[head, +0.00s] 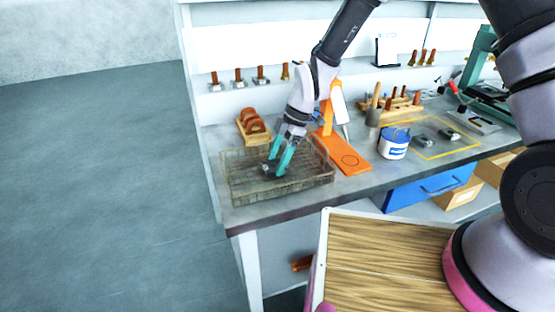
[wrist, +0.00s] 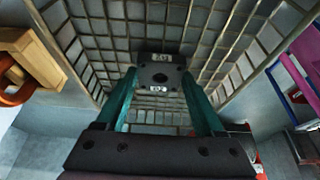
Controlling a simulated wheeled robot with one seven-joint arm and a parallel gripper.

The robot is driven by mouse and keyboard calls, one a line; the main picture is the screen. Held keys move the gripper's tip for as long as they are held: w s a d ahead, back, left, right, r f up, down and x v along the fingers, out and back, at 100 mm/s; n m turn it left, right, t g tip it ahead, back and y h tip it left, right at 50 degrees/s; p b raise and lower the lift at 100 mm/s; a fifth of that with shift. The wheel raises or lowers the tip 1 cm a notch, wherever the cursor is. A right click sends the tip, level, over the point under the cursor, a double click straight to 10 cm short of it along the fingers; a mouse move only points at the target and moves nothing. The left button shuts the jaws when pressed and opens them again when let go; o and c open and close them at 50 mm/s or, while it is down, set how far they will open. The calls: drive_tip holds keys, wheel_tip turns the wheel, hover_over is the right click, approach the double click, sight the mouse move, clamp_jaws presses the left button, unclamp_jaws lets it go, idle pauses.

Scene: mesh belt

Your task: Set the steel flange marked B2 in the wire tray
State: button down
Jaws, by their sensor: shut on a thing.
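The wire tray (head: 290,188) stands at the left front corner of the bench, and its mesh (wrist: 105,42) fills the upper wrist view. My gripper (head: 275,169) reaches down into the tray with its two teal fingers. In the wrist view the fingers are shut on a dark grey steel flange (wrist: 159,77), a squarish plate with a central hole and small pale labels. The marking on the labels is too small to read surely. The flange shows small in the head view (head: 266,168). I cannot tell whether it touches the tray floor.
Two grey metal parts (head: 424,140) lie in a yellow outline on the bench. A white and blue tub (head: 394,143) and an orange stand (head: 347,157) are right of the tray. A wooden holder with brown rings (head: 253,128) is behind it. Stamps line the shelf above.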

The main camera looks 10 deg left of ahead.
unclamp_jaws()
drive_tip(key=shift+f, duration=0.1)
drive_tip(key=v, duration=1.2)
drive_tip(key=w+d+r+m+t+h, duration=0.15)
drive_tip(key=d+r+m+t, duration=0.35)
drive_tip(key=d+r+m, duration=1.15)
drive_tip(key=s+d+r+m+t, duration=0.2)
drive_tip(key=s+d+r+m, duration=0.3)
drive_tip(key=d, duration=0.3)
drive_tip(key=s+d+r+m+t, duration=0.2)
drive_tip(key=s+d+r+m, duration=0.3)
drive_tip(key=d, duration=0.4)
drive_tip(key=shift+d+r+m, duration=0.2)
drive_tip(key=shift+r+m, duration=0.4)
drive_tip(key=shift+m, duration=0.35)
drive_tip(key=shift+s, duration=0.1)
